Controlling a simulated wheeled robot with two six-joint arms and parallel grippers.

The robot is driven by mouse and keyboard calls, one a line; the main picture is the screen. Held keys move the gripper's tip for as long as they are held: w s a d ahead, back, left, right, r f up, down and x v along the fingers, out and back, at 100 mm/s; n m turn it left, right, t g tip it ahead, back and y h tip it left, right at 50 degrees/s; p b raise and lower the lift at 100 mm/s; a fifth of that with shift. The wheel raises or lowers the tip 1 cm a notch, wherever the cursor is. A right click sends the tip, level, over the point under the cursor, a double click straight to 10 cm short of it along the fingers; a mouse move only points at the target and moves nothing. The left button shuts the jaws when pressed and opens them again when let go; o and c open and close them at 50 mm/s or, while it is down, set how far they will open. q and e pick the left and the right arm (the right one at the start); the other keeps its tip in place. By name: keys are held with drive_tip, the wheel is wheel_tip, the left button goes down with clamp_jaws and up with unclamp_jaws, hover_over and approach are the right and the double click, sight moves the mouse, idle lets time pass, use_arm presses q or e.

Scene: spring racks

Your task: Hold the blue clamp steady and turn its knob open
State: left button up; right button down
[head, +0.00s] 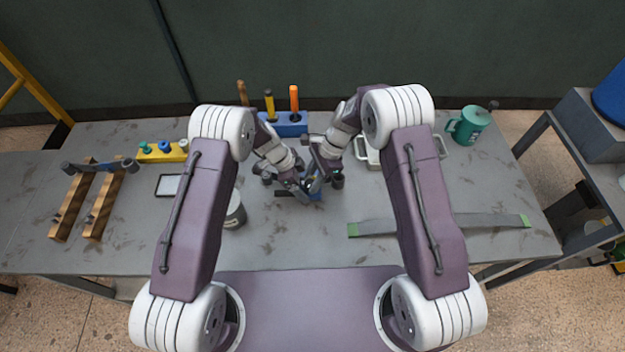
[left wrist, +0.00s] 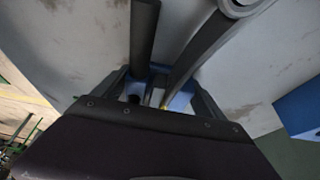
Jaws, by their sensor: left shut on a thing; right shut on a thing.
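The blue clamp (head: 316,190) is at the middle of the grey table, mostly hidden between my two grippers. My left gripper (head: 302,189) is shut on the clamp from the left. In the left wrist view, blue parts of the clamp (left wrist: 180,98) show between the dark finger parts. My right gripper (head: 322,176) comes in from the right, close against the left one, and is shut on the clamp's knob. The knob itself is too small and covered to make out, and its turn angle cannot be told.
A blue block (head: 291,130) with upright handles stands behind the grippers. A yellow block (head: 163,152) with knobs and a wooden rack (head: 74,205) are at the left. A green mug (head: 467,126) is at the back right. A grey strip (head: 440,226) lies at the front right.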

drive_tip(key=c, duration=1)
unclamp_jaws()
drive_tip(key=shift+r, duration=0.1)
drive_tip(key=v, duration=1.2)
